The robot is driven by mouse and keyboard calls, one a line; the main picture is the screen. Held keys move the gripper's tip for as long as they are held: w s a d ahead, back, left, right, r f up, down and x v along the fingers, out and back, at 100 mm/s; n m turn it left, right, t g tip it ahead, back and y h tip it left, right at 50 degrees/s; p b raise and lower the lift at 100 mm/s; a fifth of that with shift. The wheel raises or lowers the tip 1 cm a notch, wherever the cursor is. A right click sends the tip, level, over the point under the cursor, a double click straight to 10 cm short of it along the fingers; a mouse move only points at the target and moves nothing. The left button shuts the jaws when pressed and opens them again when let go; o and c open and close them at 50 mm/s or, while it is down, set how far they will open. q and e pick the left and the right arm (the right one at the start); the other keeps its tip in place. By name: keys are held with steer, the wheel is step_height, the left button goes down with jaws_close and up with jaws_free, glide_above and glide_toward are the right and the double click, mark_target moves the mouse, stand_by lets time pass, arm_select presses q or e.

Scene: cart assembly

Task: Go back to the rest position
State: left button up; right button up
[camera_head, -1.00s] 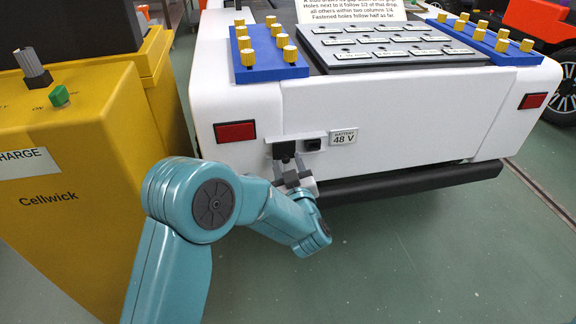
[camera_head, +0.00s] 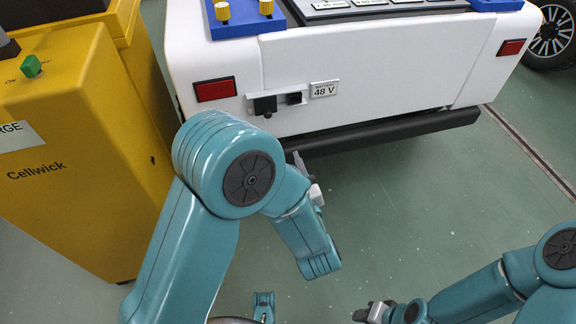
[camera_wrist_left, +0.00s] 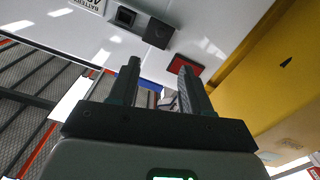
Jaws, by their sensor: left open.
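My left gripper (camera_head: 300,168) is below the cart's rear panel, in front of the black bumper and partly hidden by my own left arm. In the left wrist view its two fingers (camera_wrist_left: 158,72) stand apart with nothing between them. My right gripper (camera_head: 366,312) is low at the bottom of the head view, small and partly cut off, so its jaws cannot be judged. A black plug-like block (camera_head: 265,105) sits at the cart's rear bracket beside an open dark socket (camera_head: 294,98). The left gripper is apart from the block, which also shows in the left wrist view (camera_wrist_left: 158,33).
The white cart (camera_head: 370,75) with its black bumper (camera_head: 400,128) stands ahead. A yellow charging cabinet (camera_head: 75,190) is close on the left of my left arm. Green floor (camera_head: 430,200) is free between the arms. A wheel (camera_head: 550,38) is at the upper right.

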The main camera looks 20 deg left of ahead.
arm_select(q)
steer(key=shift+s+d, duration=0.3)
steer(key=shift+s, duration=0.15)
steer(key=shift+a, duration=0.1)
